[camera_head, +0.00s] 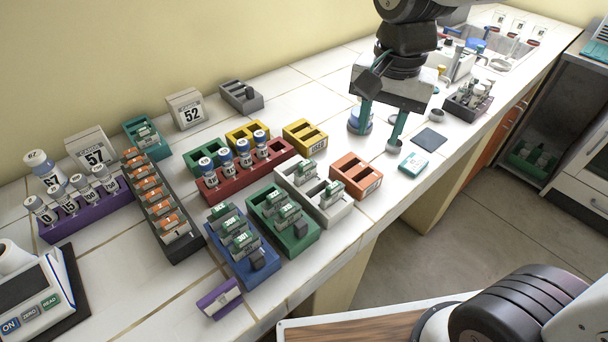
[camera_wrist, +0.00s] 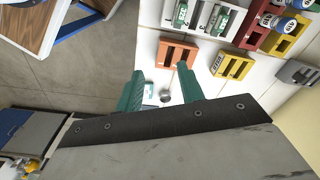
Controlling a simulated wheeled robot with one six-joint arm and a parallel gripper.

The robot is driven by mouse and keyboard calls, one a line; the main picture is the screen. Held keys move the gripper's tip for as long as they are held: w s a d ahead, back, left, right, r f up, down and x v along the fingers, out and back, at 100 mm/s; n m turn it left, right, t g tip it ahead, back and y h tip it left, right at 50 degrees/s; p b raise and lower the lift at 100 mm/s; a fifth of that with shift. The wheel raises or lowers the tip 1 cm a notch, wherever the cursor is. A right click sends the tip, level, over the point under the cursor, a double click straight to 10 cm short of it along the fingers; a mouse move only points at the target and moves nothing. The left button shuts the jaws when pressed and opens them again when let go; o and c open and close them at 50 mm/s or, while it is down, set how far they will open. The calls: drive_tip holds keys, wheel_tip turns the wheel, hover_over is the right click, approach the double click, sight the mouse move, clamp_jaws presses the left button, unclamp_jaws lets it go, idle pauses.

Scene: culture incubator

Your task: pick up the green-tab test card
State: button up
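Several test cards with green tabs stand in racks: in the blue rack (camera_head: 262,270), the green rack (camera_head: 301,246) and the white rack (camera_head: 342,212). I cannot tell which one the task means. My gripper (camera_head: 381,138) is open and empty, its teal fingers pointing down above the counter, right of the racks. In the wrist view the open fingers (camera_wrist: 160,86) have the orange rack (camera_wrist: 178,52) beyond them. Green-tab cards (camera_wrist: 218,20) show in the white rack (camera_wrist: 201,26).
A flat teal-and-white box (camera_head: 413,164) and a small grey cup (camera_head: 394,146) lie near the gripper. A dark pad (camera_head: 429,139) is behind them. A scale (camera_head: 35,295) stands front left.

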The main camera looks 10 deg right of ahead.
sight(306, 162)
drive_tip(key=w+a+f+m, duration=0.1)
drive_tip(key=w+a+f, duration=0.1)
drive_tip(key=a, duration=0.2)
drive_tip(key=w+a+f+m, duration=0.2)
drive_tip(key=a+f, duration=0.1)
drive_tip(key=w+a+f+m, duration=0.1)
drive_tip(key=w+a+f, duration=0.1)
drive_tip(key=a, duration=0.2)
drive_tip(key=shift+w+a+f+m+g, duration=0.15)
drive_tip(key=shift+a+m+g, duration=0.15)
drive_tip(key=shift+a+m, duration=0.1)
drive_tip(key=shift+f, duration=0.4)
drive_tip(key=f, duration=0.7)
drive_tip(key=shift+d, duration=0.25)
drive_tip(key=shift+c, duration=0.4)
clamp_jaws()
